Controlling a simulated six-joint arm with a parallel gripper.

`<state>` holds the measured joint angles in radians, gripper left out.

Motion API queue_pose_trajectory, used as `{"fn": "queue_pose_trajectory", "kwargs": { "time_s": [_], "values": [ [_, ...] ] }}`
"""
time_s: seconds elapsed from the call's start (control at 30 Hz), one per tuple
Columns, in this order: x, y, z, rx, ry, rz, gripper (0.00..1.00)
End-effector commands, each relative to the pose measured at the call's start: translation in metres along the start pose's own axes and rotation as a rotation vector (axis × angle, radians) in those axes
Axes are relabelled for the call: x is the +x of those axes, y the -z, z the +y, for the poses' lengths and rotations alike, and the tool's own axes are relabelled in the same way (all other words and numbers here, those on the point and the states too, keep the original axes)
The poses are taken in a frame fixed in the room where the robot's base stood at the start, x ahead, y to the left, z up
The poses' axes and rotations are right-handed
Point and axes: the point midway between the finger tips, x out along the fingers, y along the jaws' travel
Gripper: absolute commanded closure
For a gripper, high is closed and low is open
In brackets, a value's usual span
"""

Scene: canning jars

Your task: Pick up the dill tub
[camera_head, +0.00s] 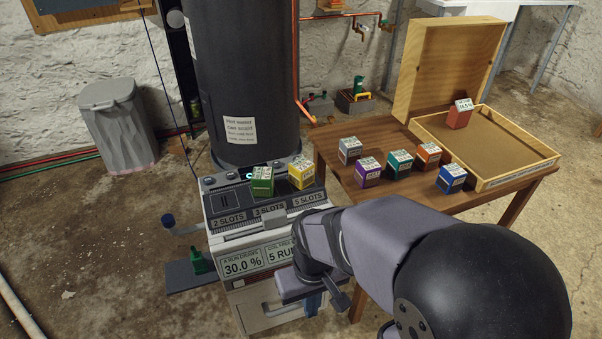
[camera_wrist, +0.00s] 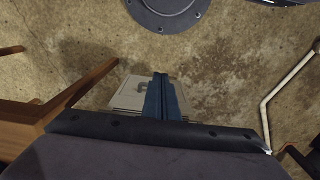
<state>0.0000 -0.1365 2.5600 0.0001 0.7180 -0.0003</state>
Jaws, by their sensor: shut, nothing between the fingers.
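No thing labelled dill can be read; the small labels are too blurred. Several coloured cube-shaped tubs show in the head view: a green tub (camera_head: 262,181) and a yellow tub (camera_head: 301,173) on top of the grey machine (camera_head: 215,225). A pale blue-grey tub (camera_head: 350,150), purple tub (camera_head: 367,172), teal tub (camera_head: 399,164), orange tub (camera_head: 427,156) and blue tub (camera_head: 451,179) stand on the table. My gripper (camera_wrist: 163,97) is shut and empty, its blue fingers together. In the head view it is low before the machine, mostly hidden by my arm, apart from every tub.
An open wooden case (camera_head: 515,177) on the brown table (camera_head: 385,133) holds a red tub (camera_head: 459,115), its lid raised at the back. A dark cylinder (camera_head: 245,80) rises behind the machine. A grey bin (camera_head: 119,130) stands at left; floor between is mostly clear.

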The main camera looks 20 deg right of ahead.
Motion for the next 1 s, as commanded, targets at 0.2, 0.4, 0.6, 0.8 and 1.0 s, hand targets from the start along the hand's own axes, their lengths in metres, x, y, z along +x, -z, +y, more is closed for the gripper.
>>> {"fn": "queue_pose_trajectory", "kwargs": {
  "time_s": [0.2, 0.4, 0.6, 0.8, 1.0],
  "values": [
    [0.0, 0.0, 0.0, 0.0, 0.0, 0.0, 1.0],
    [0.0, 0.0, 0.0, 0.0, 0.0, 0.0, 1.0],
    [0.0, 0.0, 0.0, 0.0, 0.0, 0.0, 0.55],
    [0.0, 0.0, 0.0, 0.0, 0.0, 0.0, 0.34],
    [0.0001, 0.0011, 0.0003, 0.001, 0.0, 0.003, 0.34]
  ]
}}
